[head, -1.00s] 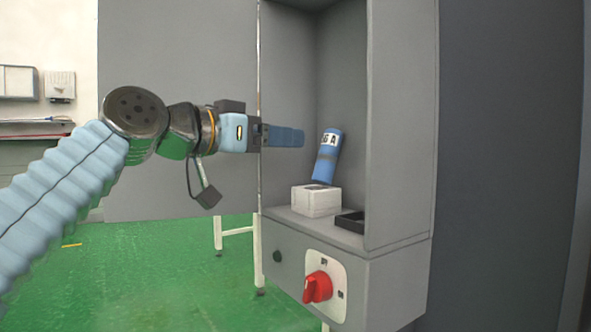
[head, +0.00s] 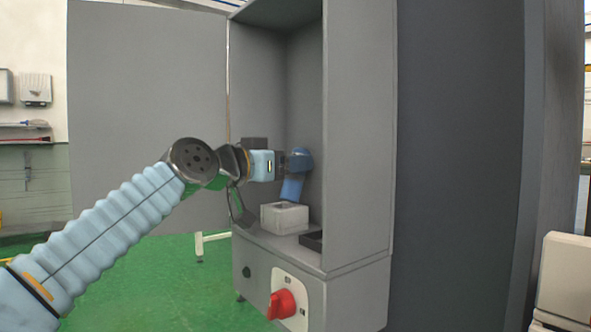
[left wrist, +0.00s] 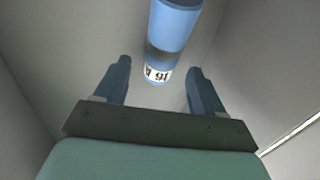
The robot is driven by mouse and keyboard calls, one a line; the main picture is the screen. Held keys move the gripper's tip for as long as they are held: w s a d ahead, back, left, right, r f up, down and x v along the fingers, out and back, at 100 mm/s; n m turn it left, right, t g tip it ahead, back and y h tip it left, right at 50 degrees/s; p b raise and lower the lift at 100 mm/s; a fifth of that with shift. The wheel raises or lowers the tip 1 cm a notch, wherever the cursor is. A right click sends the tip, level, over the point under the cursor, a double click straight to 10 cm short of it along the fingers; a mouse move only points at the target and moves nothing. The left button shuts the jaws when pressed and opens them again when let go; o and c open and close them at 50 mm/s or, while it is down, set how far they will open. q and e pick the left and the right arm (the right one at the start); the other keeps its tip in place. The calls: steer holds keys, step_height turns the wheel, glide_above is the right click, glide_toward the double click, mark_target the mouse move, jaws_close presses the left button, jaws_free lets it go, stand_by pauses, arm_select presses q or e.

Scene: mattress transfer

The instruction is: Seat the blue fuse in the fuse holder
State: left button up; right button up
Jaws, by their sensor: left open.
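The blue fuse (head: 291,188) leans with its top to the right, its lower end at the top of the white fuse holder (head: 285,218). How far it sits inside cannot be told. My left gripper (head: 305,160) is open at the fuse's upper part and hides its label in the head view. In the left wrist view, the fuse (left wrist: 172,30) shows its white label between the two spread blue fingers of my left gripper (left wrist: 162,68), with visible gaps on both sides. My right gripper is in neither view.
The holder stands on the floor of an open grey cabinet (head: 360,130), whose side walls are close to the gripper. A black tray (head: 311,241) lies right of the holder. A red rotary switch (head: 282,304) is on the cabinet front below.

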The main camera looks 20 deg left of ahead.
arm_select(q)
steer(key=shift+w+d+r, duration=0.2)
steer(key=shift+w+d, duration=0.15)
steer(key=shift+w, duration=0.3)
steer(key=shift+w+d+f, duration=0.1)
steer(key=shift+w+f, duration=0.05)
steer(key=shift+w, duration=0.2)
steer(key=shift+c, duration=0.3)
jaws_close()
steer(key=shift+s, duration=0.1)
